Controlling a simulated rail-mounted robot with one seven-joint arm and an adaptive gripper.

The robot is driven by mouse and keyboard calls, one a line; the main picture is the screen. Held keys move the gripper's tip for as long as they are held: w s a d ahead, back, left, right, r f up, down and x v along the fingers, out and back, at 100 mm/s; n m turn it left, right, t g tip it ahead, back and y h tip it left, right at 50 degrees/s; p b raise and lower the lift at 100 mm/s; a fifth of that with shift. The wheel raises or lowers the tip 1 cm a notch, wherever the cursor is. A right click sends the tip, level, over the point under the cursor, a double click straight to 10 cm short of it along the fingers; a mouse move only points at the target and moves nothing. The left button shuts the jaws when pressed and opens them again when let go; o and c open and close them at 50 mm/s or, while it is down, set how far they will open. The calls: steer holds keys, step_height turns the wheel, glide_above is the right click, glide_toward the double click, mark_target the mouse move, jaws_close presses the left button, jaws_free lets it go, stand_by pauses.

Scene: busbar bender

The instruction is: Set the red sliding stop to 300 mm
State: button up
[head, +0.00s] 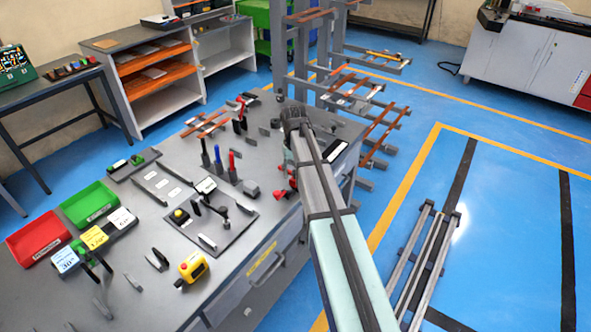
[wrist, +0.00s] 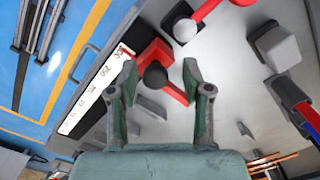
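The red sliding stop (wrist: 172,88) shows in the wrist view as an angled red piece with a black ball knob (wrist: 155,75). It is beside a white scale strip (wrist: 92,98), whose numbers are too small to read surely. My gripper (wrist: 161,77) is open. Its two fingers appear on either side of the knob in this view, with no clear contact; the height gap cannot be told. In the head view, the white strip (head: 336,151) lies along the bench's right side, and my arm hides much of the area around the stop.
A red lever with a pale ball (wrist: 186,30) is near the stop. A grey block (wrist: 279,46) stands farther right. Red-handled (head: 232,161) and blue-handled (head: 218,156) tools stand upright on the bench, left of my arm. Red (head: 38,238) and green (head: 90,203) bins sit farther left.

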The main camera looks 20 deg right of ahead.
steer(key=shift+w+d, duration=0.1)
steer(key=shift+r, duration=0.5)
step_height(320, 180, up, 11)
stand_by(0.6)
steer(key=s+a+f+g+p, duration=0.15)
steer(key=s+a+f, duration=0.25)
steer(key=s+f, duration=1.2)
steer(key=s+a+f+g, duration=0.25)
steer(key=s+f, duration=1.05)
steer(key=f, duration=0.8)
steer(key=s+a+f+n+g+b, duration=0.1)
steer(key=s+a+f, duration=0.1)
steer(key=s+f, duration=0.5)
steer(key=s+a+f+g+b, duration=0.1)
steer(key=s+f, duration=0.5)
steer(key=s, duration=1.1)
steer(key=shift+s+a+f+n+g+b, duration=0.4)
steer(key=shift+a+b, duration=0.2)
steer(key=shift+b, duration=0.05)
